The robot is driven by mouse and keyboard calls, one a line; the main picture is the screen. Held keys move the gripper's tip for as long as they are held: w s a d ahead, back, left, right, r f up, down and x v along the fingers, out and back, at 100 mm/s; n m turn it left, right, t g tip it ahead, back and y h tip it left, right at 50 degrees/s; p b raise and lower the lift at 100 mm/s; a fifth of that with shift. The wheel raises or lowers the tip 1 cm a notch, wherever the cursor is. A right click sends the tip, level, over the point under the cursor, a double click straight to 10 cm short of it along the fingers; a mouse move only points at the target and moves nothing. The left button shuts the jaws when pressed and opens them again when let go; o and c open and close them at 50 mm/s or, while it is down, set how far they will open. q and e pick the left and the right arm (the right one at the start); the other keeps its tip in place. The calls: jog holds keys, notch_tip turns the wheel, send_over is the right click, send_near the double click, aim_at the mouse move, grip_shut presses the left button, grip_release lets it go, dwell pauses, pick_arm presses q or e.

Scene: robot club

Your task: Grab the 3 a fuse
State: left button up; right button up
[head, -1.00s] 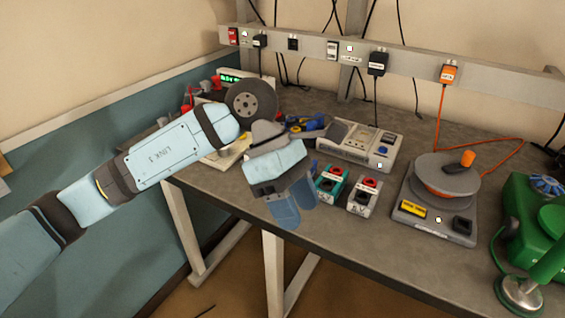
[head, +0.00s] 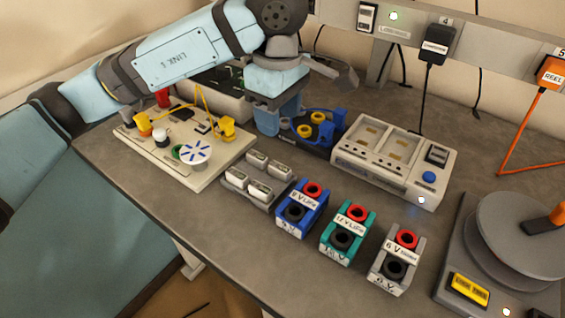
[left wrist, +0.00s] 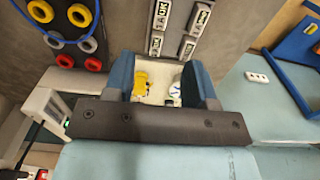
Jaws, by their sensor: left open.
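Several small pale fuse blocks sit in a grey holder (head: 239,187) on the bench in the head view; their labels are too small to read there. In the left wrist view, labelled fuses (left wrist: 160,14) show at the top beyond the fingers; one reads 1 A, and I cannot make out which is 3 A. My left gripper (head: 278,112) is open and empty, above the bench behind the fuse holder. In the left wrist view its blue fingers (left wrist: 161,80) are spread, with part of the pale circuit board visible between them. My right gripper is not in view.
The circuit board (head: 215,172) with yellow clips lies left of the holder. Blue (head: 301,208), teal (head: 347,232) and grey (head: 396,262) battery blocks stand to its right. Bare bench lies in front.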

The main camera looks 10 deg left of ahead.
aim_at(280, 167)
pick_arm(q)
notch_tip(280, 167, down, 12)
jog(key=shift+s+r+b, duration=0.1)
jog(key=shift+b, duration=0.5)
jog(key=shift+d, duration=0.1)
grip_shut()
